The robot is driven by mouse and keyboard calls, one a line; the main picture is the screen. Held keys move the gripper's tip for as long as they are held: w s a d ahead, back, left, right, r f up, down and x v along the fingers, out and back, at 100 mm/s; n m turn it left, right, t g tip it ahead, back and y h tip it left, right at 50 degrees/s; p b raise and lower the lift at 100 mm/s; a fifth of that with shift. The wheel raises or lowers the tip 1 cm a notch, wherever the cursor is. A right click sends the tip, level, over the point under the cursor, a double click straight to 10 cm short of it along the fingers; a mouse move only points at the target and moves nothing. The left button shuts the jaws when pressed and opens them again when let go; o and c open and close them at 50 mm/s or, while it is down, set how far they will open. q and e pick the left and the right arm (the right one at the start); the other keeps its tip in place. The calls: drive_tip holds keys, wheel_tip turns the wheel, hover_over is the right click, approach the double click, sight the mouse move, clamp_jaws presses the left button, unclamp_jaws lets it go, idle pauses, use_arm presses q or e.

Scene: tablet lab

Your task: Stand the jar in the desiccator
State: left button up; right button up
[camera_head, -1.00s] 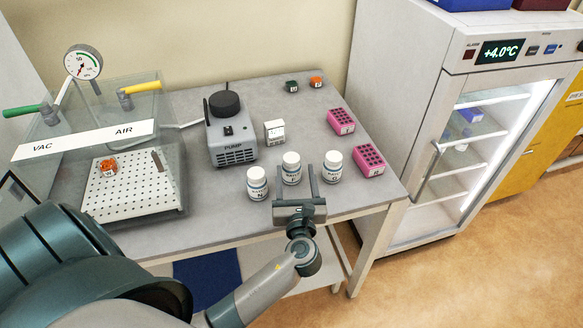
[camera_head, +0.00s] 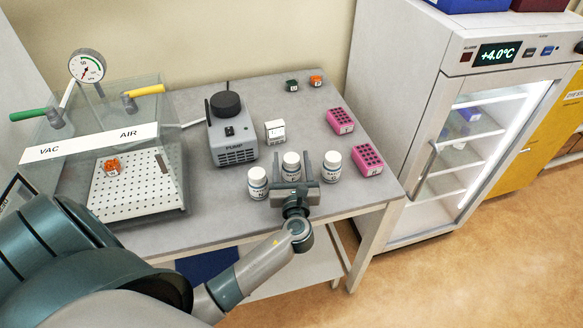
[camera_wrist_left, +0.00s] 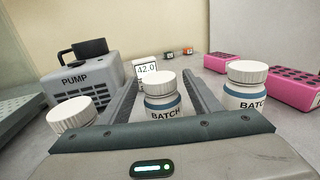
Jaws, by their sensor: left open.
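Three white jars with white lids and blue-banded labels stand in a row near the table's front edge: a left jar (camera_head: 257,183), a middle jar (camera_head: 291,166) and a right jar (camera_head: 332,164). My left gripper (camera_head: 292,168) is open, with one finger on each side of the middle jar. In the left wrist view the middle jar (camera_wrist_left: 161,98) stands upright between the fingers; contact cannot be told. The desiccator (camera_head: 170,190) is a clear box at the left, labelled VAC and AIR, with a perforated white plate (camera_head: 135,190) inside. My right gripper is not in view.
A grey pump (camera_head: 233,138) stands between desiccator and jars. A small white box with a display (camera_head: 275,132) is behind the jars. Pink racks (camera_head: 340,121) (camera_head: 368,160) are at the right. An orange item (camera_head: 112,167) is on the desiccator plate. A fridge (camera_head: 410,150) stands right of the table.

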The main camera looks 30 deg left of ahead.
use_arm(q)
drive_tip(key=c, duration=1.3)
drive_tip(key=shift+r, duration=0.1)
drive_tip(key=shift+c, duration=0.5)
drive_tip(key=shift+r, duration=0.55)
wheel_tip(320, 180, up, 2)
drive_tip(key=shift+r+b, duration=0.25)
drive_tip(key=shift+b, duration=0.2)
drive_tip(key=s+d+r+b, duration=0.2)
drive_tip(key=s+d+r, duration=0.3)
drive_tip(key=d, duration=0.5)
drive_tip(key=shift+d+r, duration=0.25)
drive_tip(key=shift+r, duration=0.9)
